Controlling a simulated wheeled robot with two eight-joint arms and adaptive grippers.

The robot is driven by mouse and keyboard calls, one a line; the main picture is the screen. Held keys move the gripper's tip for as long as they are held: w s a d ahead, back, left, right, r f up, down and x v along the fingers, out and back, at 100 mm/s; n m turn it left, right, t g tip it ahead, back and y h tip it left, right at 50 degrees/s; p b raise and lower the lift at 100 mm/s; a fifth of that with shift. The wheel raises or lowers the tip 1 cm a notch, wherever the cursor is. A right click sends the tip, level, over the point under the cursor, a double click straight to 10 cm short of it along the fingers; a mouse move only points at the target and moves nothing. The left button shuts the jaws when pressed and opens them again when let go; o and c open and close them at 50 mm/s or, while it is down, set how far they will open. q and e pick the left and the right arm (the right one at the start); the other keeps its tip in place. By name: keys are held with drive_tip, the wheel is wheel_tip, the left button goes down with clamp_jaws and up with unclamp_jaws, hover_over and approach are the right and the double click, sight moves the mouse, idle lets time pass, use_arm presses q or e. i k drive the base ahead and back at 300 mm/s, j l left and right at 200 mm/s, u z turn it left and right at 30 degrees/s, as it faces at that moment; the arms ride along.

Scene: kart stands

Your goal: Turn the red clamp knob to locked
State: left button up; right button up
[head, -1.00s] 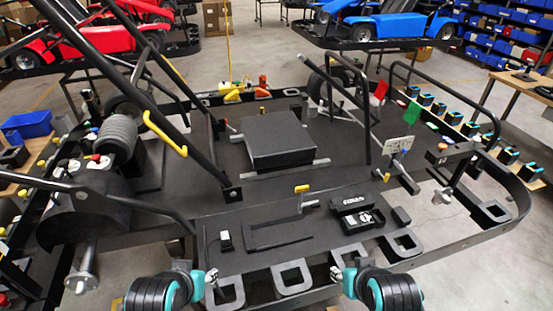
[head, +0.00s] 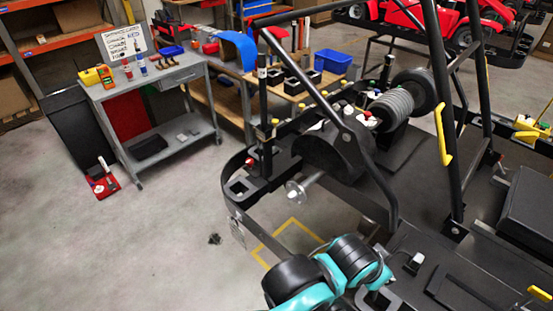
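In the head view a small red knob (head: 249,162) sits low beside a black post at the left end of the kart frame. Another small red part (head: 367,114) shows on top of the black housing by the ribbed grey cylinder. I cannot tell which is the clamp knob, nor read a locked mark. My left arm is at the bottom centre, black and teal, well below and apart from both. Its gripper (head: 384,276) is small and partly hidden there, and its fingers cannot be made out. My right gripper is out of view.
A grey workbench (head: 150,87) with bottles and a handwritten sign stands at the back left. A red tray (head: 103,184) lies on the floor beside it. Black frame tubes (head: 330,113) cross above the kart's left end.

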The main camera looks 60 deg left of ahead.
sight(250, 161)
drive_tip(key=k+u, duration=0.25)
drive_tip(key=k+j+u, duration=0.15)
drive_tip(key=k+u, duration=0.15)
drive_tip(key=i+j+u, duration=0.15)
drive_tip(key=u, duration=0.35)
drive_tip(key=i+u, duration=0.1)
drive_tip(key=u, duration=0.35)
drive_tip(key=i+u, duration=0.2)
drive_tip(key=u, duration=0.3)
drive_tip(key=i+j+z, duration=0.3)
drive_tip(key=i+j, duration=0.4)
drive_tip(key=i, duration=0.1)
